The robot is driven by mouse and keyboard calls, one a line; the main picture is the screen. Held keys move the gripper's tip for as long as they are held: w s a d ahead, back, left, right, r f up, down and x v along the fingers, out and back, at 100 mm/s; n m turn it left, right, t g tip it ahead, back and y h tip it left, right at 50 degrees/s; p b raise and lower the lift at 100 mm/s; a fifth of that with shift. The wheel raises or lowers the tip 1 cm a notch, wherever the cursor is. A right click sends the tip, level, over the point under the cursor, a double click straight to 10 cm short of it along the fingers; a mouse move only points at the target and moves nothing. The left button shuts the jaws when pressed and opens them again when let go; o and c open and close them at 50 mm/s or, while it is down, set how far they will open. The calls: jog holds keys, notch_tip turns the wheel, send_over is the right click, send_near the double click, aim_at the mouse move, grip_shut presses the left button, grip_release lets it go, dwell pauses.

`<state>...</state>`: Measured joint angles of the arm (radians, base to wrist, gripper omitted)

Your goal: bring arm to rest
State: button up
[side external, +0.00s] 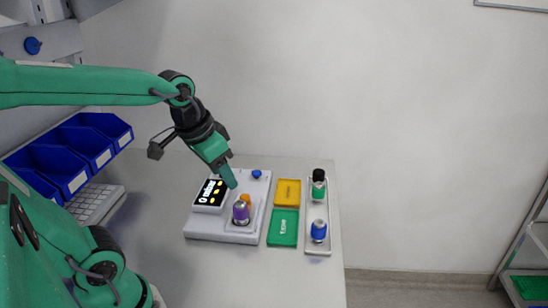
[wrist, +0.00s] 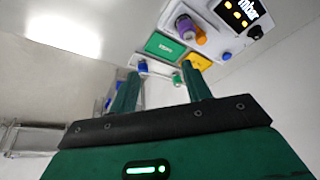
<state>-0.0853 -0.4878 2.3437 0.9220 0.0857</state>
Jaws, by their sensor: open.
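My gripper (side external: 231,183) is in the air just above and behind the purple-topped vial (side external: 241,213) in the side view. In the wrist view its two green fingers (wrist: 160,80) stand apart with nothing held between them. The purple vial stands upright on a light grey device (side external: 205,231) with a lit black display (side external: 210,193). An orange piece (side external: 245,198) sits close behind the vial. The vial also shows in the wrist view (wrist: 185,28), apart from the fingers.
Right of the device lie a yellow tray (side external: 287,193) and a green tray (side external: 283,228). A narrow rack (side external: 317,210) holds a black-capped green vial (side external: 318,185) and a blue vial (side external: 318,231). Blue bins (side external: 68,155) and a keyboard (side external: 95,203) stand left. The front table is clear.

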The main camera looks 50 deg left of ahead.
jog(key=shift+t, duration=0.7)
jog(key=shift+s+d, duration=0.4)
jog(key=shift+s, duration=0.4)
jog(key=shift+s+d, duration=0.35)
jog(key=shift+s, duration=0.4)
jog(key=shift+s+d, duration=0.4)
jog(key=shift+s, duration=0.4)
